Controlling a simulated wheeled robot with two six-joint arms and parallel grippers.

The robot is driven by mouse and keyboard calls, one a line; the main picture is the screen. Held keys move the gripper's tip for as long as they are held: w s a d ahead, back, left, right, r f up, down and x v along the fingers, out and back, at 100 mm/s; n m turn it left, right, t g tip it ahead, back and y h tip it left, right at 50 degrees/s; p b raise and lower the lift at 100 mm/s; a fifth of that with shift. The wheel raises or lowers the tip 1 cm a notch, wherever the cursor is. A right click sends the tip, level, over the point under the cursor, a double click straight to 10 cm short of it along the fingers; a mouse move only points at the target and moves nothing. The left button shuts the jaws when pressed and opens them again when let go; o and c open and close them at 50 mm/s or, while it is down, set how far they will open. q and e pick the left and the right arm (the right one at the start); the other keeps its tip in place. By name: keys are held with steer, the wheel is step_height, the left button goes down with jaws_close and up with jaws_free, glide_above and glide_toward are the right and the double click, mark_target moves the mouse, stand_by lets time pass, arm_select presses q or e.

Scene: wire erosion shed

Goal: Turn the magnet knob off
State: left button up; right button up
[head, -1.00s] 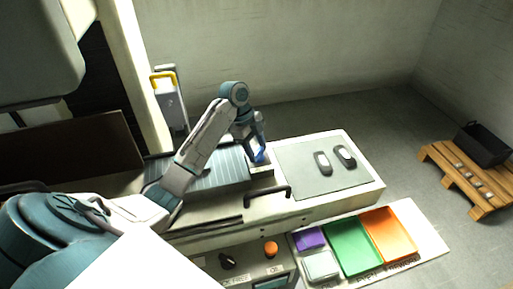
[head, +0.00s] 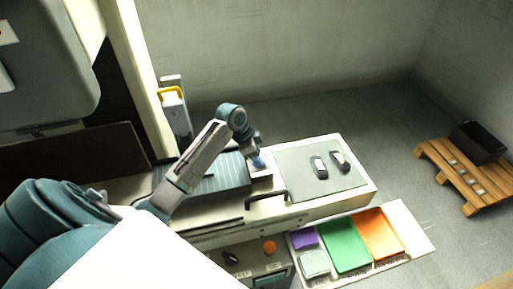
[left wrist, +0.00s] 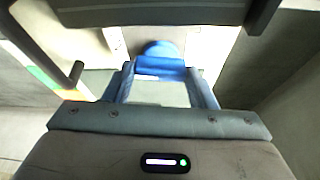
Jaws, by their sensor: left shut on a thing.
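The magnet knob shows in the left wrist view as a rounded blue knob (left wrist: 161,58) on a pale face. My left gripper (left wrist: 163,78) is shut on it, with a finger on each side. In the head view the left gripper (head: 257,158) is at the end of the ribbed grey plate (head: 212,178). There the knob is mostly hidden by the fingers, and I cannot read which way it is turned. My right gripper is in neither view.
A black handle (head: 267,197) stands close in front of the gripper. A grey mat (head: 292,184) with two small dark-and-white parts lies to the right. Below are an orange button (head: 269,247), a black knob (head: 231,258) and a green tray (head: 344,246). A wooden pallet (head: 466,176) stands far right.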

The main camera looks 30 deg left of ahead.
arm_select(q)
steer(key=n+p, duration=0.2)
steer(key=shift+d+r+n+t+y, duration=0.1)
steer(key=shift+r+n+t+y, duration=0.2)
steer(key=shift+n+t, duration=0.1)
steer(key=shift+f+n+y+p, duration=0.15)
steer(key=shift+n+y+p, duration=0.25)
steer(key=shift+n, duration=0.5)
steer(key=shift+d+f+n+t+y, duration=0.1)
steer(key=shift+n+t+y, duration=0.25)
steer(key=shift+n, duration=0.85)
steer(key=shift+n+y, duration=0.75)
steer(key=shift+n, duration=0.85)
steer(key=o, duration=1)
steer(key=shift+s, duration=0.1)
